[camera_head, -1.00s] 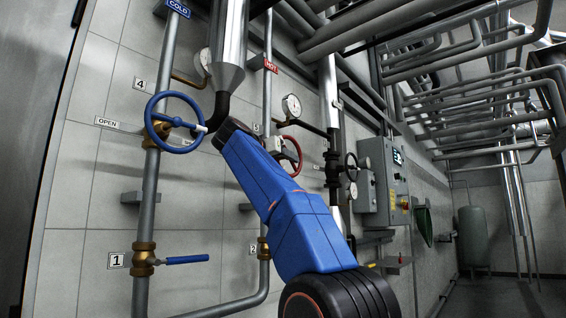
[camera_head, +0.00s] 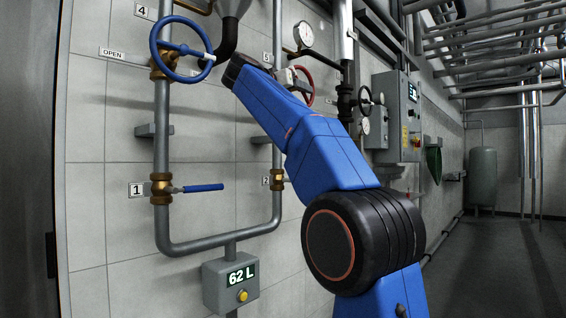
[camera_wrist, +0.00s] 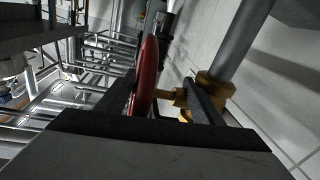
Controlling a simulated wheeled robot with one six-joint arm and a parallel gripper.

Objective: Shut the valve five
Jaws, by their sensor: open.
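Valve five is the red handwheel (camera_head: 306,84) by the tag 5 (camera_head: 267,57), partly hidden behind my blue arm in the head view. In the wrist view the red wheel (camera_wrist: 148,75) shows nearly edge-on, with its brass stem and body (camera_wrist: 205,92) to the right on a grey pipe. My gripper (camera_wrist: 165,100) is open, its dark fingers apart with the wheel's rim between them. I cannot tell whether either finger touches the rim. In the head view the gripper is mostly hidden by the arm.
A blue handwheel (camera_head: 178,50) by tag 4 and a blue lever (camera_head: 203,188) by tag 1 are left of my arm. A 62 L display box (camera_head: 231,283) hangs below the pipes. A black handwheel (camera_head: 365,98) and control cabinet (camera_head: 398,115) stand right. The floor at right is clear.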

